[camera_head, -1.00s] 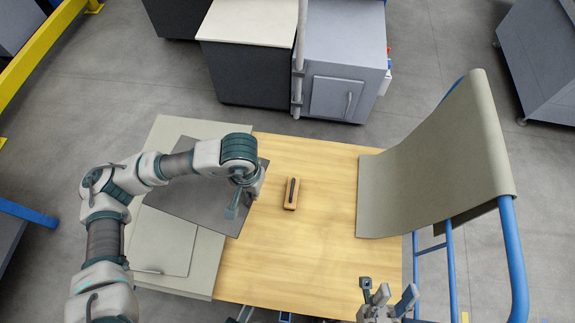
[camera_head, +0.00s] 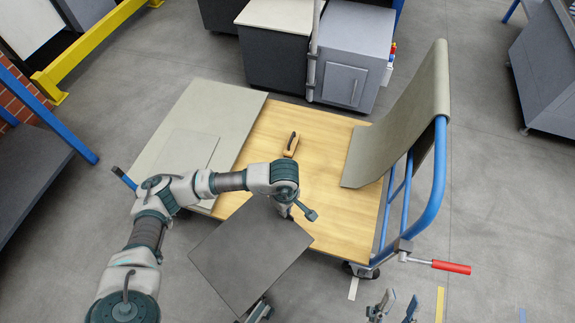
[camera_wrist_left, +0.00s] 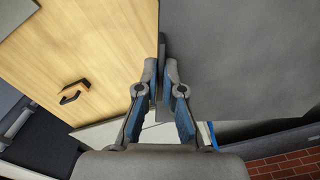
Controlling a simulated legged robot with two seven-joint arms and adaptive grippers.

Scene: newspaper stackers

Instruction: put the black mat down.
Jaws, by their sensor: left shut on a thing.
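The black mat (camera_head: 245,252) is a flat dark grey sheet. In the head view it hangs out in front of the cart's near edge, over the floor. My left gripper (camera_head: 288,207) is shut on the mat's edge near its upper right corner. In the left wrist view the fingers (camera_wrist_left: 161,95) pinch this edge, and the mat (camera_wrist_left: 240,55) fills the right side. My right gripper (camera_head: 395,305) is at the bottom of the head view, empty, with its fingers apart.
The wooden cart (camera_head: 325,205) carries pale grey-green sheets (camera_head: 190,110) at the left and a wooden-handled tool (camera_head: 291,146). A curved grey sheet (camera_head: 405,115) drapes over its blue handle (camera_head: 435,190). A red lever (camera_head: 450,267) sticks out at the right.

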